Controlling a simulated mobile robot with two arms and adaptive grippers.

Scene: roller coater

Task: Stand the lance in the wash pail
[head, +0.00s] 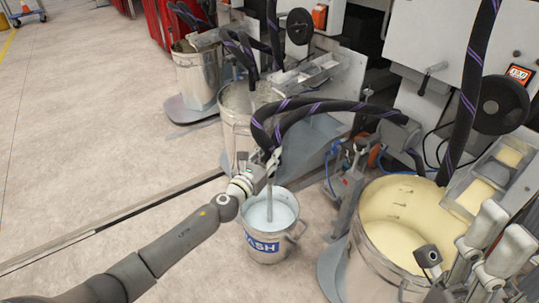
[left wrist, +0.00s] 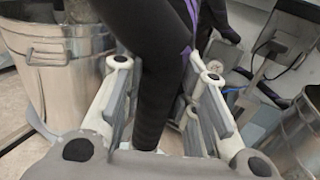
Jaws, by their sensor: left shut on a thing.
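The wash pail (head: 263,246) is a metal bucket with a blue label and pale liquid, standing on the floor at the centre. The lance (head: 269,207) is a thin grey tube, roughly upright, with its lower end inside the pail. A thick black hose with purple stripes (left wrist: 160,70) runs from its top. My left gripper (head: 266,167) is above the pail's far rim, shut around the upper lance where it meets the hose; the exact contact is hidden. My right gripper (head: 462,258) seems to show in part at the lower right, its jaws unclear.
A larger bucket of cream-coloured liquid (head: 362,250) stands right of the pail. Another metal bucket (head: 232,138) stands behind it, and one more (head: 194,78) farther back. Machines and looping hoses fill the right side. The floor at left is open.

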